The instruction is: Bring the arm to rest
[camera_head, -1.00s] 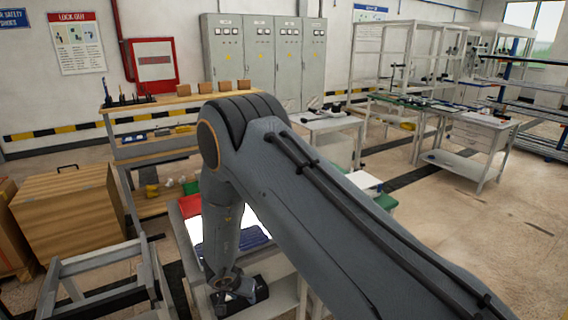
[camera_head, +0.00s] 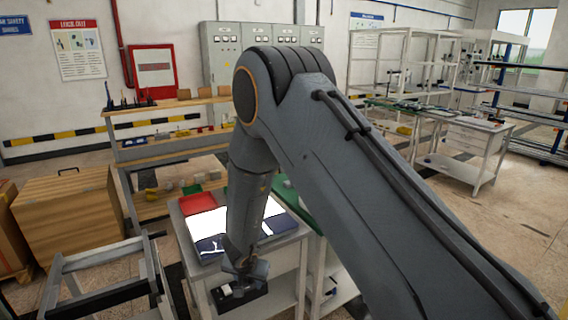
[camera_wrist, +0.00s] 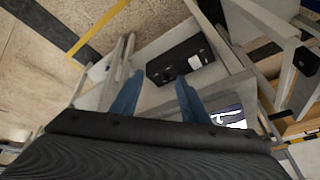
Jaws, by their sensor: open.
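My arm reaches from the lower right of the head view, bends at a high elbow and hangs down over a small grey table (camera_head: 283,247). My gripper (camera_wrist: 157,92) shows two blue fingers spread apart in the wrist view, with nothing between them. Beyond the fingertips a black block (camera_wrist: 178,58) with round holes and a white piece lies on a pale surface. In the head view the black block (camera_head: 243,301) is at the table's front, just below my wrist, which partly hides it. The fingers are hard to make out there.
The table holds a bright white panel (camera_head: 204,224), a red tray (camera_head: 197,203) and a dark blue item (camera_head: 210,246). A metal frame (camera_head: 100,287) stands at left, near a wooden crate (camera_head: 68,215). A wooden workbench (camera_head: 160,153) stands behind. Open floor lies at right.

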